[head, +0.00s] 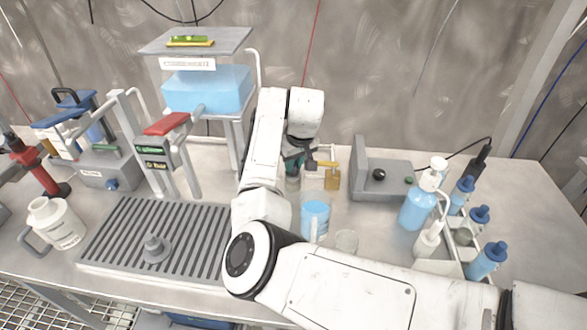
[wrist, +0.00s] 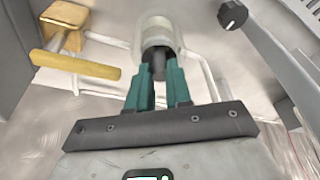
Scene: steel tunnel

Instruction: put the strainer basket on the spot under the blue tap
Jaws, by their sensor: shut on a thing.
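My gripper (wrist: 158,88) has its teal fingers shut on the dark stem of a pale round vessel (wrist: 157,32). In the head view the fingers (head: 295,162) are partly behind my arm, above the worktop. I cannot tell for sure whether this vessel is the strainer basket. A small brass-coloured box with a yellow handle (head: 331,178) is just right of the gripper; it also shows in the wrist view (wrist: 66,25), apart from the fingers. Taps with blue levers (head: 72,99) stand at the far left. The spot under them is not clearly visible.
A red-lever tap (head: 166,124) and a slatted tray (head: 105,248) with a grey cone-shaped piece (head: 154,248) lie between. A beaker of blue liquid (head: 315,220) and a clear cup (head: 347,242) stand close to my arm. Blue-capped bottles (head: 489,260) fill the right.

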